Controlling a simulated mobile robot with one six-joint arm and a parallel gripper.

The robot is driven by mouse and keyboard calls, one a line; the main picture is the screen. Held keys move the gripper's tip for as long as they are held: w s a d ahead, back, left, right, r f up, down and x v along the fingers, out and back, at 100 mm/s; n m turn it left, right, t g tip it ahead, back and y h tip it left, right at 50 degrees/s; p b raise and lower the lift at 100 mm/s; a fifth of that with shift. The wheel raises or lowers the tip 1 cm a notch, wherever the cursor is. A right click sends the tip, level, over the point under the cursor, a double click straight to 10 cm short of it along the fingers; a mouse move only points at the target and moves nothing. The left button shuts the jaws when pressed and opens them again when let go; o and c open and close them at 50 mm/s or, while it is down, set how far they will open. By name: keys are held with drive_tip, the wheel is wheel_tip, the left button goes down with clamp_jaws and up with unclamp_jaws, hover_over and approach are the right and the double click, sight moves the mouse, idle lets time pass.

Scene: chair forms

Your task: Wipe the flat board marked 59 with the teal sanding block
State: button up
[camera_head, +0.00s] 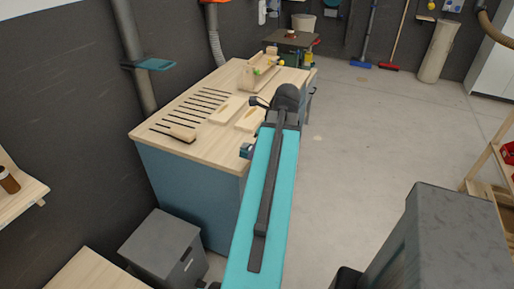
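Two flat pale boards lie on the wooden workbench (203,87), a left one (228,109) and a right one (250,118). Their markings are too small to read, so I cannot tell which is 59. My teal arm reaches up the middle to a dark wrist joint (287,96) beside the bench's right edge. My gripper's fingers cannot be made out. A small dark and teal thing (246,151) shows at the bench's near right corner, partly behind my arm. I cannot tell whether it is the sanding block or part of my gripper.
Dark slots (196,106) and a small wooden piece (182,134) are on the bench's left part. A wooden box (259,76) with small items stands at the back. A grey cabinet (165,244) stands at lower left. The floor (370,130) right of the bench is clear.

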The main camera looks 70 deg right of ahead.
drive_tip(key=o, duration=0.4)
drive_tip(key=shift+c, duration=1.2)
drive_tip(key=shift+w+a, duration=0.15)
drive_tip(key=shift+w, duration=0.35)
drive_tip(key=w+a+n+g+y, duration=0.1)
drive_tip(key=w+a+n+y, duration=0.1)
drive_tip(key=w+a+n, duration=0.75)
drive_tip(key=w+a+n+g+y, duration=0.2)
drive_tip(key=w+a+n, duration=0.2)
drive_tip(key=w+a, duration=1.05)
drive_tip(key=w+a+n+g, duration=0.1)
drive_tip(key=w+a+n, duration=0.3)
drive_tip(key=a, duration=0.5)
drive_tip(key=w+a+f+n+g, duration=0.1)
drive_tip(key=w+a+n+g, duration=0.1)
drive_tip(key=w+a+n, duration=0.2)
drive_tip(key=w+a+n+g, duration=0.1)
drive_tip(key=w+a+n, duration=0.3)
drive_tip(key=a, duration=1.2)
drive_tip(key=w, duration=0.4)
drive_tip(key=shift+w+f+n, duration=0.2)
drive_tip(key=shift+w+n, duration=0.05)
drive_tip(key=shift+n, duration=0.1)
